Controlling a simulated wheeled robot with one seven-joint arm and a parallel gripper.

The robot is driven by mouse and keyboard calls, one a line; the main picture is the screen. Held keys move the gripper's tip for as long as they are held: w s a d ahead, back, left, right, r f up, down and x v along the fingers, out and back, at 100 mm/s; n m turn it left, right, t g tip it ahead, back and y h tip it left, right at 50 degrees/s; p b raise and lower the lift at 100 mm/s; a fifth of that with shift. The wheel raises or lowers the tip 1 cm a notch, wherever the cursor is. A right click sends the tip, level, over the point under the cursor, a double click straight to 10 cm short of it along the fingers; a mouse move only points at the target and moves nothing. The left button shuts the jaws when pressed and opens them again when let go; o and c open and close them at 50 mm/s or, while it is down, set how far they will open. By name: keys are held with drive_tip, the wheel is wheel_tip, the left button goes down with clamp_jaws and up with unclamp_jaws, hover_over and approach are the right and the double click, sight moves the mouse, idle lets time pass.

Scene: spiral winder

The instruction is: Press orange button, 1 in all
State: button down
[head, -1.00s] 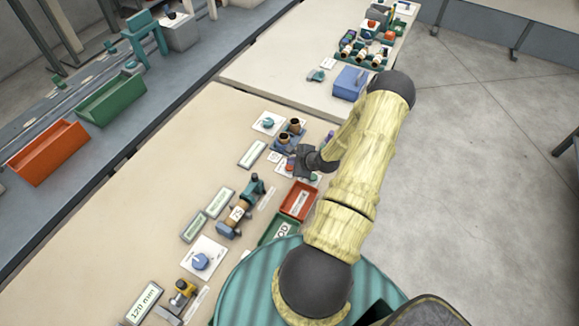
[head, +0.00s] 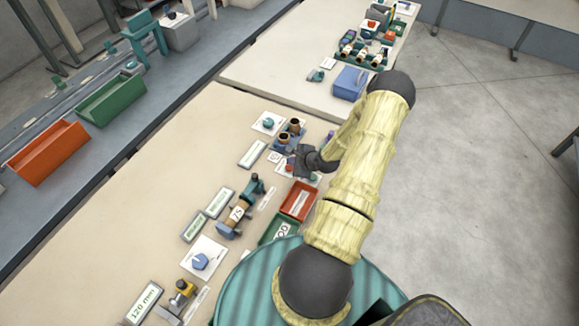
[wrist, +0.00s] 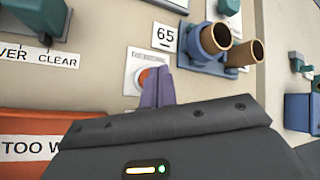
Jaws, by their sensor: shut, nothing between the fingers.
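The orange button (wrist: 144,76) sits on a white plate (wrist: 131,82) with small print, in the wrist view. My gripper (wrist: 158,72) is shut and empty. Its purple fingers stand right beside the button in that view and cover its right part. I cannot tell whether the fingertips touch the button or whether it is pushed in. In the head view my gripper (head: 299,160) is low over the right part of the near table, and the arm hides part of the area there.
A red tray (head: 298,200) and a green tray (head: 279,229) lie nearer my body. A CLEAR label (wrist: 57,60) marks another device. The table's left side is bare.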

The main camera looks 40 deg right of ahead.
idle(0.3)
drive_tip(key=shift+f+b, duration=0.3)
drive_tip(key=shift+f, duration=0.1)
drive_tip(key=shift+f+b, duration=0.3)
drive_tip(key=shift+f, duration=0.15)
idle(0.7)
drive_tip(key=shift+r, duration=0.1)
drive_tip(key=shift+r+p, duration=0.65)
drive_tip(key=shift+r, duration=0.1)
drive_tip(key=shift+r+p, duration=1.95)
drive_tip(key=shift+r, duration=0.65)
